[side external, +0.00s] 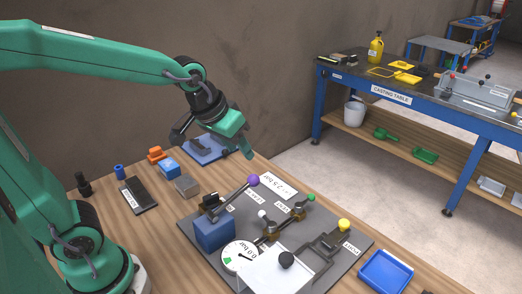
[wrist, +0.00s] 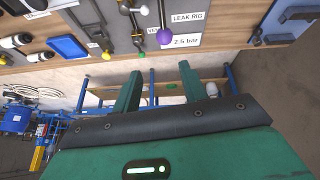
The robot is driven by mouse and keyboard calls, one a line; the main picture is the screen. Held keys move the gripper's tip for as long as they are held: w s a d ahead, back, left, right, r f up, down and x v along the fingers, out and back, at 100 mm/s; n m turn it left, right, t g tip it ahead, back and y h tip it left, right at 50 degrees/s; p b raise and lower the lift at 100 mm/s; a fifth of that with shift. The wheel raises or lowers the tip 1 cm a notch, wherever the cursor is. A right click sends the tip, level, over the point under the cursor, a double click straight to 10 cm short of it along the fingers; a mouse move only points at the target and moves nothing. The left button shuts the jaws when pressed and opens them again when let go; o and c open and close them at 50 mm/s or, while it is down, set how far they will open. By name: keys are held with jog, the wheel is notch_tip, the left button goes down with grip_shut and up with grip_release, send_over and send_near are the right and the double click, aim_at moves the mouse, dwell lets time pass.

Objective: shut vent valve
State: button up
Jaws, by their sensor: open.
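The leak rig is a dark grey board (side external: 205,253) on the wooden bench. Two small brass valves sit mid-board: one by a white knob (side external: 262,214), one by a green knob (side external: 311,197). The printed labels are too small to tell surely which is the vent valve. The white knob (wrist: 144,11) and green knob (wrist: 152,30) also show at the top of the wrist view. My gripper (side external: 246,152) is empty in the air above and behind the board, apart from the valves. Its two green fingers (wrist: 161,85) are spread open.
A purple-balled lever (side external: 253,180) rises beside the valves. A gauge (side external: 240,257), a yellow-knobbed clamp (side external: 344,225) and a black knob (side external: 286,259) crowd the board. A blue tray (side external: 386,272) lies to the right. Small blocks (side external: 187,185) lie left. The casting table (side external: 390,92) stands beyond.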

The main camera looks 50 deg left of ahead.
jog(key=w+d+f, duration=0.3)
jog(key=w+f, duration=0.2)
jog(key=w, duration=0.3)
jog(key=n, duration=0.1)
send_near(310, 195)
jog(key=shift+w+a+f+n+h, duration=0.3)
jog(key=shift+w+f, duration=0.1)
jog(key=shift+w, duration=0.1)
jog(key=shift+f+g, duration=0.1)
jog(key=shift+g, duration=0.2)
jog(key=shift+x, duration=3.8)
jog(key=shift+d, duration=0.1)
grip_shut()
